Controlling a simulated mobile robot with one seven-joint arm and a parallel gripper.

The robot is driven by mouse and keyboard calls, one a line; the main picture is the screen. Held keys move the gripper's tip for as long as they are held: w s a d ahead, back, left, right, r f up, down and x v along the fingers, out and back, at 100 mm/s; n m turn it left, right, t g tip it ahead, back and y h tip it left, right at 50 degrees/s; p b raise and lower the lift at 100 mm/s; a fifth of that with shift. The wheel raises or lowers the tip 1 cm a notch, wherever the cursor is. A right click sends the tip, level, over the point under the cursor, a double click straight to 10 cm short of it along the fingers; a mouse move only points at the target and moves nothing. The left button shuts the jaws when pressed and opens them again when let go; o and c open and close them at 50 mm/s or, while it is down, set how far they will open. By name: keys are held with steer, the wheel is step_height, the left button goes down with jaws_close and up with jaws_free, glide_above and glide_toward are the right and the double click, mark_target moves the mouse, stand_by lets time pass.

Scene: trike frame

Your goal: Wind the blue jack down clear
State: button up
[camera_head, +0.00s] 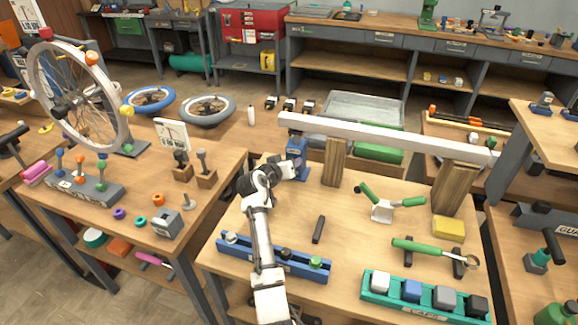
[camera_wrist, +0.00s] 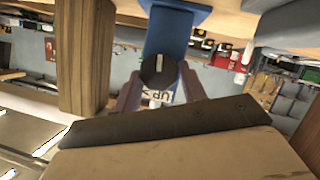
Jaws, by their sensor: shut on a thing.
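The blue jack (camera_head: 297,153) stands upright on the middle table under the left end of the long white beam (camera_head: 390,137). Whether its top touches the beam is hard to tell. My gripper (camera_head: 287,170) reaches the jack from the front. In the wrist view, the jack's blue body (camera_wrist: 168,32) appears upside down behind a round dark knob (camera_wrist: 158,72) with a pale line. My gripper (camera_wrist: 157,80) has one finger on each side of the knob and is shut on it. A white label with letters and an arrow shows partly below the knob.
Two wooden posts stand under the beam, a left one (camera_head: 336,162) close beside the jack and a right one (camera_head: 453,188). A yellow block (camera_head: 449,228), green-handled tools and a blue rack (camera_head: 275,259) lie on the table.

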steer(key=o, duration=1)
steer(key=shift+c, duration=0.2)
steer(key=b+v, duration=0.3)
steer(key=v, duration=1.1)
steer(key=shift+b, duration=0.4)
steer(key=shift+w, duration=0.1)
